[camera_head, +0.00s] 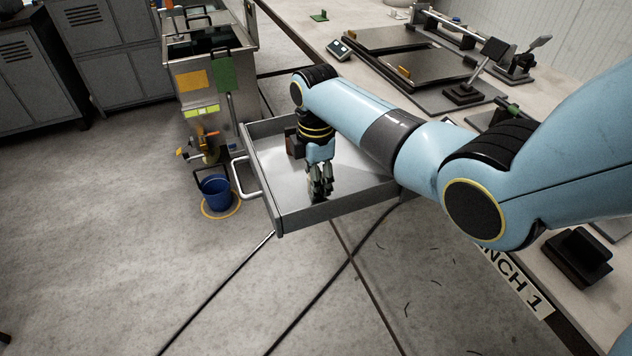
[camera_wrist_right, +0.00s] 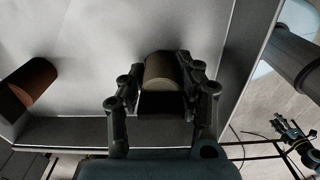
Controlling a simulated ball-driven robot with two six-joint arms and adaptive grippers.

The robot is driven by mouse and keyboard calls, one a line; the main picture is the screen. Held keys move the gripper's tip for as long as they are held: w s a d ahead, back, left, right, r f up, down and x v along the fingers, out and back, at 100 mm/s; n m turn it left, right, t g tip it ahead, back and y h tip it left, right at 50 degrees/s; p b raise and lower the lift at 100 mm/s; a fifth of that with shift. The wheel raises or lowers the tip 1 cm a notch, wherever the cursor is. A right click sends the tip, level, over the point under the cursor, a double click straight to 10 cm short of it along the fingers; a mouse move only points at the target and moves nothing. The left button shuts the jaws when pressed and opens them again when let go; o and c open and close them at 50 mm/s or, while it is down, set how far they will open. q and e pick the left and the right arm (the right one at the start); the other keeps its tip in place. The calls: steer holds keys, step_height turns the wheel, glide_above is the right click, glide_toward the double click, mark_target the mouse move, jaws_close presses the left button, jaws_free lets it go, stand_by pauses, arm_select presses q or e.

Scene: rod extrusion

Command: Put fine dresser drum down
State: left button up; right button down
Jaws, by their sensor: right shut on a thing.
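My right gripper (camera_head: 320,185) reaches down into the open metal drawer (camera_head: 308,216). In the right wrist view, the gripper (camera_wrist_right: 163,100) is shut on a tan-brown drum (camera_wrist_right: 160,70), its fingers on both sides. I cannot tell whether this drum touches the drawer floor. A second, redder-brown drum (camera_wrist_right: 34,83) lies in the drawer to the left, apart from the gripper; in the head view a brown piece of it (camera_head: 291,142) shows behind my wrist. My left gripper is out of the head view; a small dark, light-blue shape in the wrist view may be it.
The drawer has raised grey walls and a white handle (camera_head: 243,178). A blue bucket (camera_head: 215,192) stands on the floor left of it, below a metal tank (camera_head: 212,70). The bench (camera_head: 333,22) with plates and tools is at the right.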

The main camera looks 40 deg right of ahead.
steer(key=shift+f, duration=0.2)
steer(key=c, duration=0.9)
jaws_free()
steer(key=shift+r, duration=0.1)
step_height(320, 180, up, 12)
steer(key=shift+r+p, duration=0.1)
steer(key=shift+p, duration=0.65)
steer(key=shift+a, duration=0.1)
